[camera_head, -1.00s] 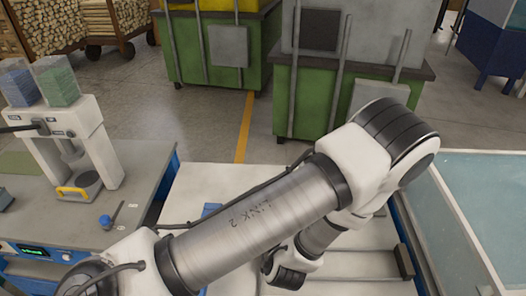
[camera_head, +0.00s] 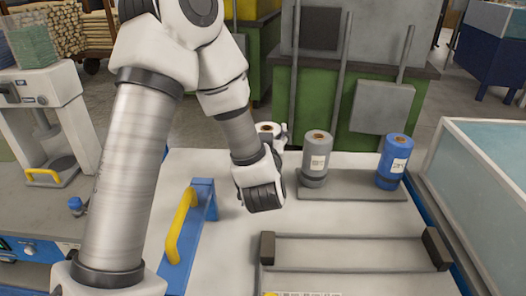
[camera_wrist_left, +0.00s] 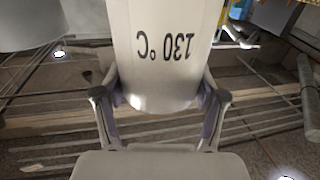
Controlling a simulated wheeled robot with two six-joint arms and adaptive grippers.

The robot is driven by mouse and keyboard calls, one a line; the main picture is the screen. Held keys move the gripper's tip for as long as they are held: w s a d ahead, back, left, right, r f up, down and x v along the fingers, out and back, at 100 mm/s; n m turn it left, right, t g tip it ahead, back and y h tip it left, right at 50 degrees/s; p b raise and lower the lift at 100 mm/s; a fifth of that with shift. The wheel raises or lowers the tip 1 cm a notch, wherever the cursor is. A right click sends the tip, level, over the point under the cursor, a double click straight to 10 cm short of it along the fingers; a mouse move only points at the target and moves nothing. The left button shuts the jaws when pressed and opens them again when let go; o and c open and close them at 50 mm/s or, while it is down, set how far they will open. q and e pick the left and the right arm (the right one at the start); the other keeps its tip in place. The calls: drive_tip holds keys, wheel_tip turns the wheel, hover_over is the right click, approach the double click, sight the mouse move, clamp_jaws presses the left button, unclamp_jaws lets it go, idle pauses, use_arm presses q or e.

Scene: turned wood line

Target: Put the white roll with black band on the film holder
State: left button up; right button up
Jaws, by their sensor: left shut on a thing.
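My left gripper (camera_wrist_left: 160,103) is shut on a white roll (camera_wrist_left: 165,50), with one finger on each side of it. The roll carries the print "130 °C", upside down in the left wrist view. In the head view the top of the white roll (camera_head: 268,128) with its brown core shows behind my left wrist, near the rack's left end. The rest of it is hidden there, and no black band shows. What looks like the film holder, a frame with dark end brackets (camera_head: 267,248) and long bars, lies at the front of the white table. My right gripper is not in view.
A grey roll (camera_head: 316,160) and a blue roll (camera_head: 394,162) stand upright on a grey rack (camera_head: 350,187). A blue bracket with a yellow handle (camera_head: 180,226) stands left of the frame. A glass-topped box (camera_head: 490,165) borders the right side.

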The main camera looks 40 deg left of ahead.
use_arm(q)
drive_tip(key=a, duration=0.1)
drive_tip(key=w+a, duration=0.1)
drive_tip(key=shift+w+a, duration=0.2)
drive_tip(key=shift+a, duration=0.2)
wheel_tip(320, 180, down, 4)
drive_tip(key=b, duration=0.2)
drive_tip(key=shift+d+r+b, duration=0.1)
drive_tip(key=shift+r+b, duration=0.15)
drive_tip(key=shift+b, duration=0.15)
drive_tip(key=o, duration=1.3)
drive_tip(key=shift+f, duration=0.15)
drive_tip(key=shift+c, duration=0.2)
drive_tip(key=o, duration=0.4)
